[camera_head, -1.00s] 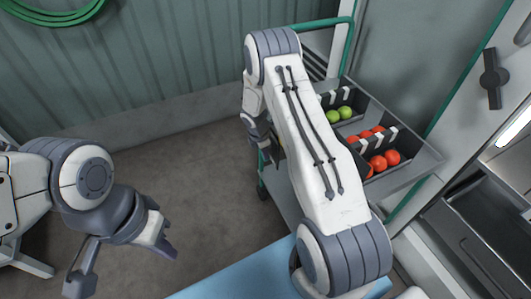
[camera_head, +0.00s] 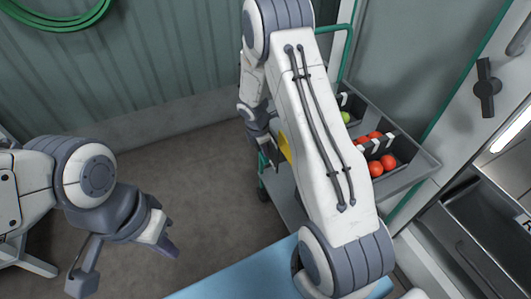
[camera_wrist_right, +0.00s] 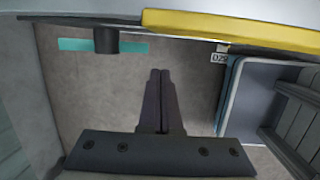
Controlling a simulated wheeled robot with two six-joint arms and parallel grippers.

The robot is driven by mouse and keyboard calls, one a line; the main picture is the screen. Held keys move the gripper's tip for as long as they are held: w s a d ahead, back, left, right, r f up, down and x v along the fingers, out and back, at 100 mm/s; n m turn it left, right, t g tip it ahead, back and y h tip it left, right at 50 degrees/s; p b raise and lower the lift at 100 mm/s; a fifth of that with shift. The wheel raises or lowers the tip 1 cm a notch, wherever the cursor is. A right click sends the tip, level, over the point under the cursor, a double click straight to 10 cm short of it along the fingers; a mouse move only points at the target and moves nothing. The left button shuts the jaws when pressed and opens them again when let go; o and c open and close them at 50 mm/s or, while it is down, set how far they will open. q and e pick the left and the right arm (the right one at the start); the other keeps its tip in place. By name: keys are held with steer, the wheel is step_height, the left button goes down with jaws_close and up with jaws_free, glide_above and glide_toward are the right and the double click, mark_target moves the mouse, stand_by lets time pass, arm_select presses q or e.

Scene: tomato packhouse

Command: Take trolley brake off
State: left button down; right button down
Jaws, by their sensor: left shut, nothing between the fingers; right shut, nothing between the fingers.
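The trolley (camera_head: 408,178) stands right of centre in the head view, with a green frame and tomatoes on its upper tray. A yellow part (camera_head: 284,147) shows at its left side, partly behind my right arm. In the right wrist view a yellow bar (camera_wrist_right: 240,28) runs along a pale edge at the top; I cannot tell if it is the brake. My right gripper (camera_head: 273,172) is at the trolley's left side, mostly hidden by the arm. Its fingers (camera_wrist_right: 160,75) are shut and empty, apart from the yellow bar in the picture. My left gripper (camera_head: 170,248) is shut and empty over the floor.
Red tomatoes (camera_head: 380,166) sit in black boxes on the trolley. A blue surface (camera_head: 235,275) lies at the front. A grey crate (camera_wrist_right: 232,95) stands to the right in the wrist view. A green hose (camera_head: 60,20) hangs on the wall. The floor at left centre is clear.

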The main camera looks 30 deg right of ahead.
steer(key=shift+s+a+r, duration=0.2)
steer(key=shift+s+r, duration=0.1)
steer(key=shift+r, duration=0.4)
steer(key=shift+s+a+r, duration=0.15)
steer(key=shift+s+r, duration=0.1)
steer(key=shift+r, duration=0.4)
steer(key=s+a+r+m+y+p, duration=0.1)
steer(key=s+a+r+m+p, duration=0.2)
steer(key=a+r, duration=0.5)
steer(key=s+a+r+m+p, duration=0.1)
steer(key=s+a+r+m, duration=0.1)
steer(key=s+a+r, duration=0.6)
steer(key=s+a+r+m+y+p, duration=0.1)
steer(key=s+a+r+m, duration=0.1)
steer(key=s, duration=0.6)
steer(key=s+a+r+m+g+y+p, duration=0.1)
steer(key=s+a+r+m, duration=0.2)
steer(key=s+r, duration=0.4)
steer(key=shift+s+a+r, duration=0.3)
steer(key=shift+s+a, duration=0.55)
